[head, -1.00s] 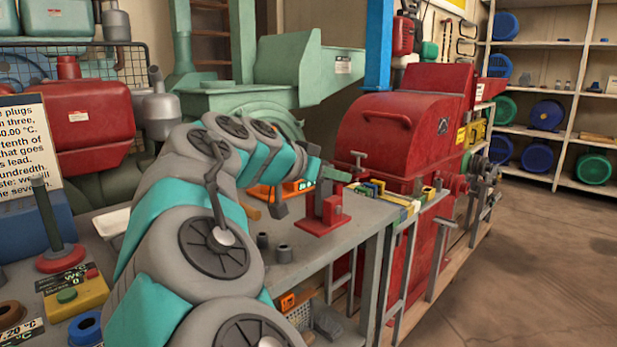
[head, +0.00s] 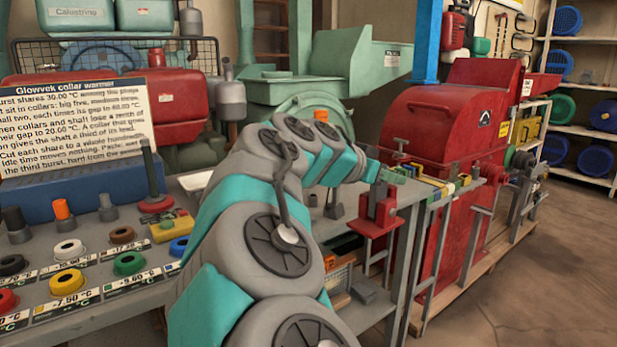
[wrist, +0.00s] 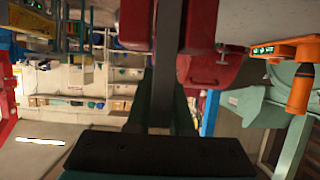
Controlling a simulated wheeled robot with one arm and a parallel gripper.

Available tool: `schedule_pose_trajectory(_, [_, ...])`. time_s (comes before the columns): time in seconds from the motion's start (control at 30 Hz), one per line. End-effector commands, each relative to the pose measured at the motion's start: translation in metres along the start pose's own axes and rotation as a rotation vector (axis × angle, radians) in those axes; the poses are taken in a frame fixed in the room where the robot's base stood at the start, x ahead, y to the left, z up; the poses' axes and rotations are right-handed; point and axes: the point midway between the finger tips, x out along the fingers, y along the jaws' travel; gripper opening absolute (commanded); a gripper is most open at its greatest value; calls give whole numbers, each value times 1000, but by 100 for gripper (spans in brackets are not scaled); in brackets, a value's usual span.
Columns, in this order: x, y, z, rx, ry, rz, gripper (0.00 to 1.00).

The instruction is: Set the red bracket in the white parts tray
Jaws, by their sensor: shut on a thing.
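The red bracket (head: 385,210) has a flat base and an upright block. My gripper (head: 379,186) is shut on its upper part and holds it at the bench's front edge, seemingly over the edge. In the wrist view the red bracket (wrist: 201,25) shows on both sides of the dark finger of my gripper (wrist: 167,60) at the top. A white tray (head: 195,181) lies on the bench left of my arm, well away from the bracket. My arm hides most of it.
Coloured collars (head: 70,250) with label cards and a blue block with a sign (head: 70,195) fill the left bench. A red mill (head: 440,130) stands at the right. An orange device (wrist: 295,48) shows in the wrist view. The floor at right is clear.

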Motion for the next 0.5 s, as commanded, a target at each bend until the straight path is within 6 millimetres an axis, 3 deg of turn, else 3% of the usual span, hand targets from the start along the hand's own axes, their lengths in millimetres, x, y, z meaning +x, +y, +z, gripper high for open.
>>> schedule_pose_trajectory(0.37, [16, -8, 29, -31, 2, -82, 0])
schedule_pose_trajectory(0.5, [30, -13, 52, -57, -1, -135, 0])
